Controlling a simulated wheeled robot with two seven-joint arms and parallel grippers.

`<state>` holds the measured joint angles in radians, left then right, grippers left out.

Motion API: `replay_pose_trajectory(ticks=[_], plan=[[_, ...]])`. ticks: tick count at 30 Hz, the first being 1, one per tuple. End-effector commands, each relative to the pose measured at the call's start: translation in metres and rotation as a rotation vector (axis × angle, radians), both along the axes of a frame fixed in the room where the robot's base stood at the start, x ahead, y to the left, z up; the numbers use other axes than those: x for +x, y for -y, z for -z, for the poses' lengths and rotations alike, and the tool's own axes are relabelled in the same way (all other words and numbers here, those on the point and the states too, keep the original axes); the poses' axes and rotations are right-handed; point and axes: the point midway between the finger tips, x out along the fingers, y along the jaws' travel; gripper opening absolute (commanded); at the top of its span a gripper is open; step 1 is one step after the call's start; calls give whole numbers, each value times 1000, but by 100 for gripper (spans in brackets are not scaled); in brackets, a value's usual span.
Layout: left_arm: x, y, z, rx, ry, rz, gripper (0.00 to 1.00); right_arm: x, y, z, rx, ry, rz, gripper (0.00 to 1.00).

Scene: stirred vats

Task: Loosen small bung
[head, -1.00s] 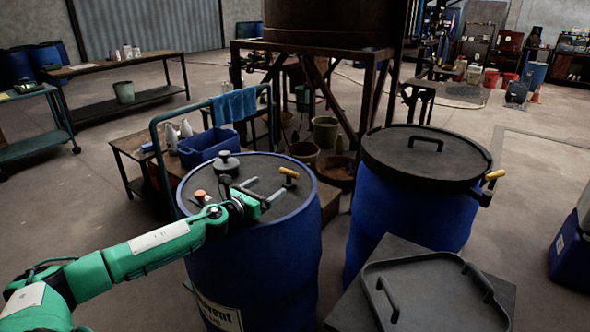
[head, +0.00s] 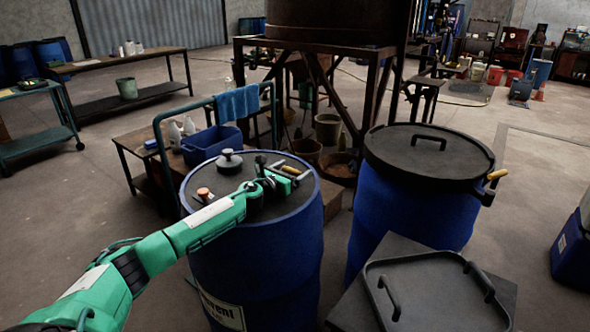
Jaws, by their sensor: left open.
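A blue drum (head: 262,262) with a dark lid stands in front of me. On its lid are a grey knobbed plug (head: 229,161) at the far left and a small orange-capped fitting (head: 204,194) at the left edge. A yellow-handled fitting (head: 290,170) is near the right edge, partly hidden by my gripper. I cannot tell for certain which is the small bung. My left gripper (head: 292,169) is open, low over the lid, with its fingers at the yellow handle. Whether they touch it is unclear. My right gripper is not in view.
A second blue drum (head: 407,218) with a black lid and a yellow handle (head: 497,174) stands to the right. A dark tray (head: 440,298) with handles is at the front right. A blue crate (head: 212,144) and a towel (head: 239,102) on a rail are behind the drum.

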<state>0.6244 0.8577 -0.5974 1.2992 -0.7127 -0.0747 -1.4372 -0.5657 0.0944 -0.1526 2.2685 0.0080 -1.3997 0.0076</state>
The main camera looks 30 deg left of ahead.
Motion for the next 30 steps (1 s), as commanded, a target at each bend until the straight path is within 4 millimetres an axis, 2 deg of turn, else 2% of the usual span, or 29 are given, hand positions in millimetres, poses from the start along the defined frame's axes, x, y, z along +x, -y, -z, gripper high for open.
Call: replay_pose_trajectory(ticks=[6, 15, 22, 30], plan=[[14, 2, 0, 1, 0, 1, 86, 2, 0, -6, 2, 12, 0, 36], [15, 1, 0, 1, -1, 1, 86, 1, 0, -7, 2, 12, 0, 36], [15, 1, 0, 1, -1, 0, 42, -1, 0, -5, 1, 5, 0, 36], [15, 1, -1, 1, -1, -16, 42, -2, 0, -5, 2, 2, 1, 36]])
